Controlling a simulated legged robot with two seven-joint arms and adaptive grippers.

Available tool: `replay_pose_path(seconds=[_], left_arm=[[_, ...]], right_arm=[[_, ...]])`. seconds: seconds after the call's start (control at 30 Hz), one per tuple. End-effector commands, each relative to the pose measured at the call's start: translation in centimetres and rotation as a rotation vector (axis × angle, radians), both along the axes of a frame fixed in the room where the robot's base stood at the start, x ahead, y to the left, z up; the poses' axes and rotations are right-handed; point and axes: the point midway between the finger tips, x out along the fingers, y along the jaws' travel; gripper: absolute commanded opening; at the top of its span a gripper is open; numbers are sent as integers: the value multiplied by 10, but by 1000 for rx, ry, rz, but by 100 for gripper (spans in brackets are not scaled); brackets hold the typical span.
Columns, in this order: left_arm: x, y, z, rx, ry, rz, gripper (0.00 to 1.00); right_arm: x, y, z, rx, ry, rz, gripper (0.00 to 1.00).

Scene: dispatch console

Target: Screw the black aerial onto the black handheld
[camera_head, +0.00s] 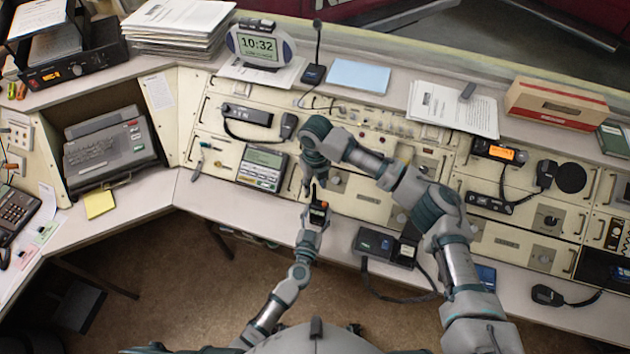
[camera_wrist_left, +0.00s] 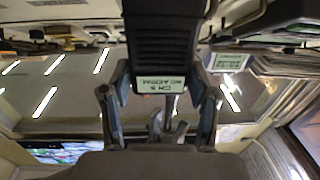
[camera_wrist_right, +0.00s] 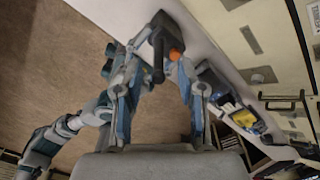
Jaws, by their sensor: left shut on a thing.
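My left gripper (camera_wrist_left: 160,105) is shut on the black handheld (camera_wrist_left: 164,40), whose small screen appears upside down and seems to read "CH 5 NO AERIAL". In the head view the handheld (camera_head: 318,213) is held up in front of the console. My right gripper (camera_wrist_right: 158,72) is just above it, pointing down. Its fingers look open, one on each side of the black aerial (camera_wrist_right: 158,62). The aerial stands on the handheld's top beside an orange knob (camera_wrist_right: 175,54). Whether its thread is engaged is not visible.
The console shelf with a keypad unit (camera_head: 262,168) lies behind the grippers. A dark charger-like box (camera_head: 374,243) with a cord sits right of them on the desk edge. A desk clock (camera_head: 260,45) stands at the back. The floor space in front is free.

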Motion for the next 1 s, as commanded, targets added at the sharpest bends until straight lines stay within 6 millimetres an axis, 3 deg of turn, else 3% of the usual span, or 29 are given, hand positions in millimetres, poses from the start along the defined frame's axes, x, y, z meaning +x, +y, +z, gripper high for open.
replay_pose_path(seconds=[0.4, 0.83, 0.87, 1.0], left_arm=[[-1, 1, -3, 2, 5, 2, 0], [-1, 1, -3, 2, 5, 2, 0], [-1, 1, -3, 2, 5, 2, 0], [-1, 1, -3, 2, 5, 2, 0]], right_arm=[[-3, 1, -61, -1, 1, -2, 39], [-3, 1, -71, 0, 0, -1, 39], [-3, 1, -71, 0, 0, -1, 37], [-3, 1, -71, 0, 0, -1, 2]])
